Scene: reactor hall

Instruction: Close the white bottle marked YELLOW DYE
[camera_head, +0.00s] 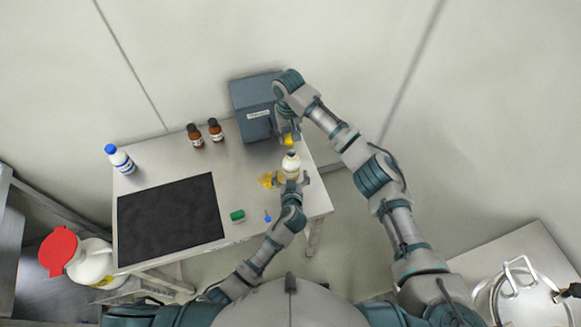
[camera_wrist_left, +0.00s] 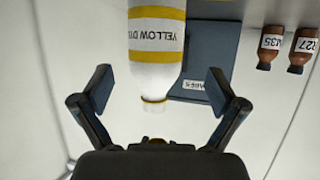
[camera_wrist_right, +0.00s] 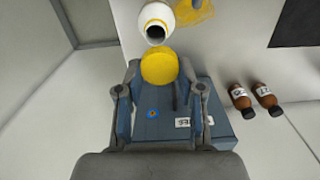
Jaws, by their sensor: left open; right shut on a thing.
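The white bottle marked YELLOW DYE (camera_head: 291,163) is near the right edge of the table. Its label reads upside down in the left wrist view (camera_wrist_left: 157,38), and its dark open mouth shows in the right wrist view (camera_wrist_right: 156,27). My right gripper (camera_head: 287,136) is shut on a round yellow cap (camera_wrist_right: 158,66), apart from the bottle's mouth. My left gripper (camera_head: 291,182) is open close to the bottle; its fingers show to either side of the bottle's neck in the left wrist view (camera_wrist_left: 160,88), not touching it.
A yellow patch (camera_head: 267,180) lies beside the bottle. A grey-blue box (camera_head: 248,100) stands behind, near my right gripper. Two brown bottles (camera_head: 204,134), a blue-capped white bottle (camera_head: 121,160) and a black mat (camera_head: 170,220) are farther left. A green object (camera_head: 237,215) lies in front.

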